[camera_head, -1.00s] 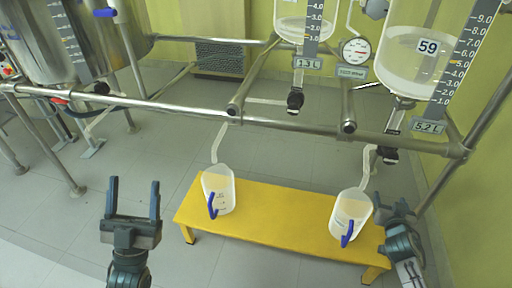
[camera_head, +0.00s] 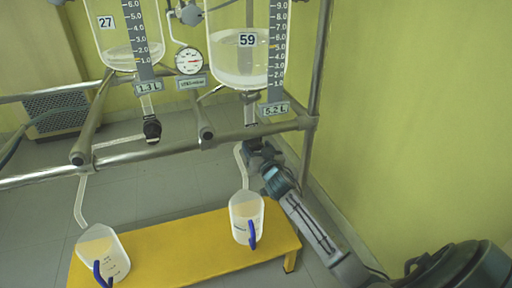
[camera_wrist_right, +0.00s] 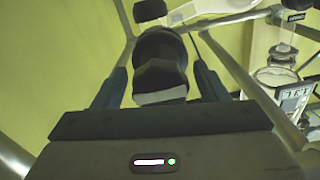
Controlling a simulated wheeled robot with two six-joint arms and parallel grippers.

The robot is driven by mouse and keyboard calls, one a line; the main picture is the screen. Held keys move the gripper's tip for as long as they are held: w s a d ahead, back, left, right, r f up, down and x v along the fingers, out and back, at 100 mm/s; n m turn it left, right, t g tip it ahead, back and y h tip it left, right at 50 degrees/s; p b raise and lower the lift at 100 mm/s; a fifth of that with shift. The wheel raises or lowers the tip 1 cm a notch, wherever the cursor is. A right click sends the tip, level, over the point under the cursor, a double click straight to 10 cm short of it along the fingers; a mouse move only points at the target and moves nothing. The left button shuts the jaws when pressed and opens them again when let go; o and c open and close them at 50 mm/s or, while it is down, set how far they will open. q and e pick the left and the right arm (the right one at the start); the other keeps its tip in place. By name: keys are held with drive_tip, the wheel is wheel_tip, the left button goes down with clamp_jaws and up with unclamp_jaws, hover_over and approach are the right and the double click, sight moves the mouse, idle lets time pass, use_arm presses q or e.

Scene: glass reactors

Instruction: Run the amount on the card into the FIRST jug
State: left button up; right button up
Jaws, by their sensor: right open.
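Two clear jugs with blue handles, a left one (camera_head: 104,258) and a right one (camera_head: 246,218), stand on a yellow bench (camera_head: 180,245). A pale tube hangs down to each. In the right wrist view the open fingers (camera_wrist_right: 160,68) stand either side of a dark valve knob (camera_wrist_right: 162,82); contact cannot be told. My left gripper is out of view. No separate card is recognisable.
A round gauge (camera_head: 189,61) sits between the reactors. A steel rail (camera_head: 180,147) crosses in front; a green wall is at the right.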

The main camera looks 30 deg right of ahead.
drive_tip(key=shift+w+d, duration=0.1)
drive_tip(key=shift+w, duration=0.35)
drive_tip(key=shift+c, duration=0.2)
drive_tip(key=c, duration=1)
drive_tip(key=shift+o, duration=0.2)
